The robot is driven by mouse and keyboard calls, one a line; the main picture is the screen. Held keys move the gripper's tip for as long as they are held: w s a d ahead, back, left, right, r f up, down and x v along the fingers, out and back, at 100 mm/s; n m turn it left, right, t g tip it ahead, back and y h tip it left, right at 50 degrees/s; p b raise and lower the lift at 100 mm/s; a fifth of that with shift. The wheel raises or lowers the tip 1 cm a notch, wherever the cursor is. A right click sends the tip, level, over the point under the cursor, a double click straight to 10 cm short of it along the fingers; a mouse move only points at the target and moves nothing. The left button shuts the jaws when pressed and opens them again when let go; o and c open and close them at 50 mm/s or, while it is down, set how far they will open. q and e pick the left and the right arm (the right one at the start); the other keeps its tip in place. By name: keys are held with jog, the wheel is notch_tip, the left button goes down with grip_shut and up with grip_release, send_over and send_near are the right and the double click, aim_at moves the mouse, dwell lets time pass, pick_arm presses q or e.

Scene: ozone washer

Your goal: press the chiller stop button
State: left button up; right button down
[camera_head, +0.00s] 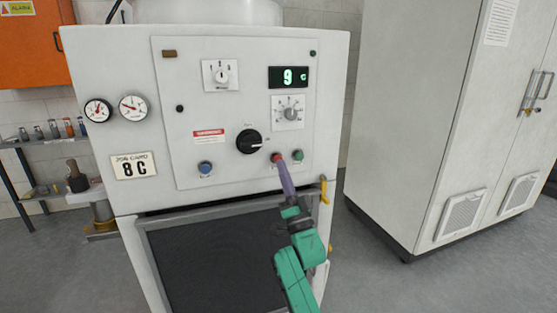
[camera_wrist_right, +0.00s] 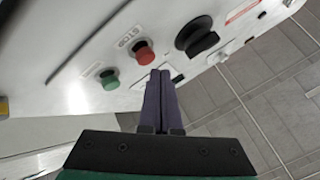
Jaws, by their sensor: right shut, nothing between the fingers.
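The chiller's white control panel (camera_head: 235,110) faces me. The red stop button (camera_head: 276,157) is low on the panel's right side; in the right wrist view the red button (camera_wrist_right: 145,52) has a STOP label beside it. My right gripper (camera_head: 281,166) is shut and empty. Its purple fingertips (camera_wrist_right: 160,75) are at the red button, overlapping its lower edge in the head view and just beside it in the wrist view. I cannot tell whether they touch. The button's face is mostly visible in the wrist view. My left gripper is not in view.
A green button (camera_head: 298,155) sits right of the red one, a black rotary knob (camera_head: 249,141) to its left, and a blue button (camera_head: 205,167) further left. A white cabinet (camera_head: 410,110) stands right.

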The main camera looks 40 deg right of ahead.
jog(key=shift+s+a+p, duration=0.3)
jog(key=shift+s+p, duration=0.15)
jog(key=shift+s, duration=0.35)
jog(key=shift+s+a+p, duration=0.25)
jog(key=shift+s+p, duration=0.15)
jog(key=shift+s, duration=0.4)
jog(key=shift+s+a+p, duration=0.3)
jog(key=shift+s+p, duration=0.15)
jog(key=shift+s, duration=0.35)
